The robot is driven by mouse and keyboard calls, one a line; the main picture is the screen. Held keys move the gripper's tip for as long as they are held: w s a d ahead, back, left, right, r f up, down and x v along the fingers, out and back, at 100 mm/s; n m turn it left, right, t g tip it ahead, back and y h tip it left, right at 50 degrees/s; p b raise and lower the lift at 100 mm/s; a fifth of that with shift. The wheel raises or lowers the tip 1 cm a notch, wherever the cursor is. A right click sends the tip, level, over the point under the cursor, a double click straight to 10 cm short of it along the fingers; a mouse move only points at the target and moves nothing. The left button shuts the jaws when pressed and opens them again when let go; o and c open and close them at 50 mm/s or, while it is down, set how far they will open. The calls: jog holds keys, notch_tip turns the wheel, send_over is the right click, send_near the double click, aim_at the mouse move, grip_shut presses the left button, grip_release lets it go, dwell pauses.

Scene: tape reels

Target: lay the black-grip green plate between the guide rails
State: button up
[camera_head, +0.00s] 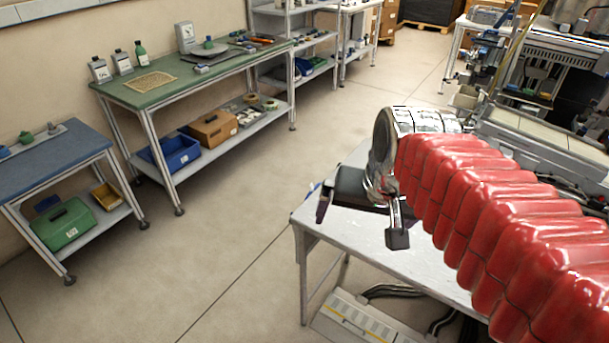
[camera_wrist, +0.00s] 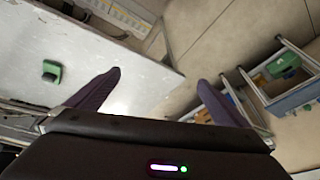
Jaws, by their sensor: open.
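A small green piece with a black top (camera_wrist: 51,72), which looks like the green plate with its black grip, lies on the white table at the left of the wrist view. In the head view I cannot see it. My gripper (camera_wrist: 161,82) is open and empty, its dark fingers wide apart. In the wrist view the left finger is over the table and the right one over the floor, both to the right of the green piece. In the head view my gripper (camera_head: 361,222) hangs at the white table's left edge. I cannot make out the guide rails.
The white table (camera_head: 425,262) stands under my arm; its edge (camera_wrist: 165,75) crosses the wrist view. A pale box with cables (camera_head: 352,318) lies on the floor below. A green-topped bench (camera_head: 190,82) and a blue-topped bench (camera_head: 50,155) stand at the left. Floor between is clear.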

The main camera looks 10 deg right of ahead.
jog(key=s+a+f+n+t, duration=0.1)
jog(key=s+a+f+n, duration=0.1)
jog(key=s+a+n, duration=0.2)
jog(key=shift+s+a+n, duration=0.35)
jog(key=shift+s+n, duration=0.05)
jog(key=shift+s, duration=0.15)
jog(key=shift+f, duration=0.1)
jog(key=shift+c, duration=0.6)
